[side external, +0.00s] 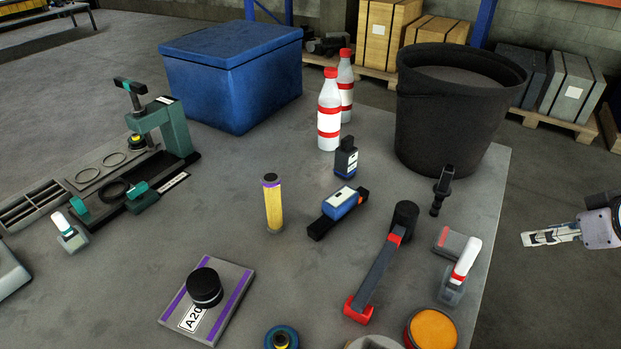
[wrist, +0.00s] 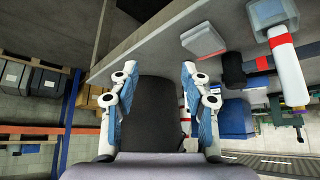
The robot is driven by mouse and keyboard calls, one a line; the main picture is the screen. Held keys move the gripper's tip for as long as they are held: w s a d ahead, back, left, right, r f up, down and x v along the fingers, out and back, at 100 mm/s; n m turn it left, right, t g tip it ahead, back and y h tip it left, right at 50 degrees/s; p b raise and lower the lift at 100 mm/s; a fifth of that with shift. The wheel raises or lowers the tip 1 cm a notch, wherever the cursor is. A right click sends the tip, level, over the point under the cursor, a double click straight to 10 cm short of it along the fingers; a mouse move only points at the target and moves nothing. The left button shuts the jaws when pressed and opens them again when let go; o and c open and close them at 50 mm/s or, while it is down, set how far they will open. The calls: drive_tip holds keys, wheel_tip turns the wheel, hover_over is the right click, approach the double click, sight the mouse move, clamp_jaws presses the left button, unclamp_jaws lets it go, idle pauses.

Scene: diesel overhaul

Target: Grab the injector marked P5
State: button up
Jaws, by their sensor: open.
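I cannot read a P5 mark on anything in either view, so I cannot tell which part is that injector. Possible small parts stand on the grey table: a yellow cylinder with a purple band and dark top (side external: 273,203), a black upright piece with a white label (side external: 345,158), and a slim black piece (side external: 441,190) near the right edge. My gripper (side external: 532,238) is at the far right in the side view, beyond the table edge and apart from all of them. In the wrist view my gripper (wrist: 158,68) has its fingers spread and empty.
A black bucket (side external: 455,115), two red-and-white bottles (side external: 329,118) and a blue box (side external: 230,75) stand at the back. A red-ended tool (side external: 376,272), a white-handled tool (side external: 463,265) and an orange-topped round can (side external: 432,329) lie nearer the front right. A green fixture (side external: 165,135) is left.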

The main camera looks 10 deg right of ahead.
drive_tip(key=w+a+r+m+g, duration=0.3)
drive_tip(key=w+r+m, duration=0.55)
drive_tip(key=m, duration=0.25)
drive_tip(key=m+g, duration=0.4)
drive_tip(key=m, duration=1.1)
hover_over(450, 167)
drive_tip(key=f, duration=0.3)
drive_tip(key=shift+s, duration=0.35)
drive_tip(key=shift+w+f, duration=0.2)
drive_tip(key=shift+f, duration=1.2)
drive_tip(key=shift+w+f, duration=0.15)
drive_tip(key=shift+f, duration=1.2)
clamp_jaws()
